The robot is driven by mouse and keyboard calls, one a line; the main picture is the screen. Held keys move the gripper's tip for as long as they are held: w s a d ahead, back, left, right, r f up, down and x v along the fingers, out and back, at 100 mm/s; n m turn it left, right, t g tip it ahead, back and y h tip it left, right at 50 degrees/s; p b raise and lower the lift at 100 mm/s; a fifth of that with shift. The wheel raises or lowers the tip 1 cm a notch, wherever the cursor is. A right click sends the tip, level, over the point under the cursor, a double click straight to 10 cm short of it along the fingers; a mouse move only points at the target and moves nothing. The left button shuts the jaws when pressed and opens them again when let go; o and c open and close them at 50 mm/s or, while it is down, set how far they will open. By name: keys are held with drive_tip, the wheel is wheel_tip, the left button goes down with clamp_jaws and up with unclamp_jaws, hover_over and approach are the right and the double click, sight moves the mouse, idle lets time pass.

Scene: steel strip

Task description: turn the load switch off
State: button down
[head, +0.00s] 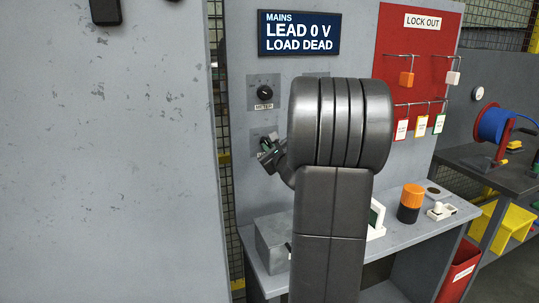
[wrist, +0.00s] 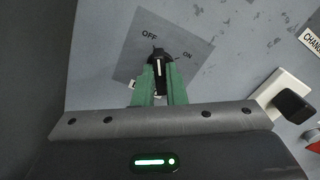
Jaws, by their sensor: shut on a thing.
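The load switch is a black knob (wrist: 158,62) with a white line, on a grey plate (wrist: 125,68) marked OFF and ON in the wrist view. The white line points roughly up, nearer OFF than ON. My gripper (wrist: 159,88) has its green fingers shut on the knob, one on each side. In the head view my gripper (head: 268,158) is at a lower plate (head: 257,134) on the grey panel, and it covers the knob. My arm hides the area to its right.
A sign (head: 299,34) reads MAINS, LEAD 0 V, LOAD DEAD. A METER knob (head: 264,93) sits just above my gripper. A red LOCK OUT board (head: 420,60) holds tags at right. The bench (head: 400,238) below carries an orange-topped cylinder (head: 411,203) and a grey box (head: 270,245).

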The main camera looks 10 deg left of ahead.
drive_tip(key=n+b, duration=0.3)
drive_tip(key=b, duration=0.1)
drive_tip(key=shift+f, duration=0.1)
drive_tip(key=c, duration=1.5)
unclamp_jaws()
drive_tip(key=b+v, duration=0.2)
drive_tip(key=v, duration=1.1)
drive_tip(key=shift+s+d, duration=0.25)
drive_tip(key=shift+s, duration=0.1)
